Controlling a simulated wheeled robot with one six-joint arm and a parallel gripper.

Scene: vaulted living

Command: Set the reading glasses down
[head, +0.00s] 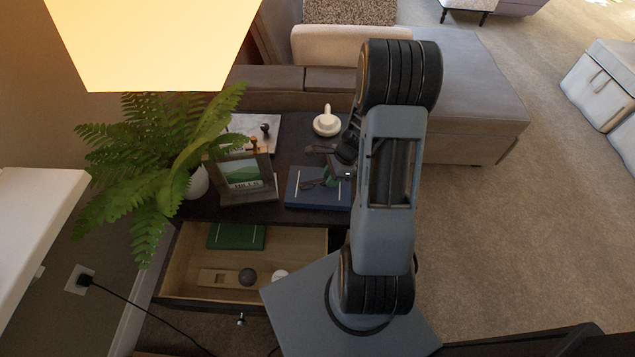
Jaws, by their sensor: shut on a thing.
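My gripper (328,167) is over the right part of a dark side table (290,155), just above a blue book (305,197). It is shut on the reading glasses (316,183), a small dark shape at the fingertips. The glasses show over the book's upper part; I cannot tell whether they touch its cover. My arm and gripper hide part of the glasses and the table's right end.
A picture frame (246,180) and a potted fern (150,160) stand left of the book. A sofa (470,90) adjoins the table.

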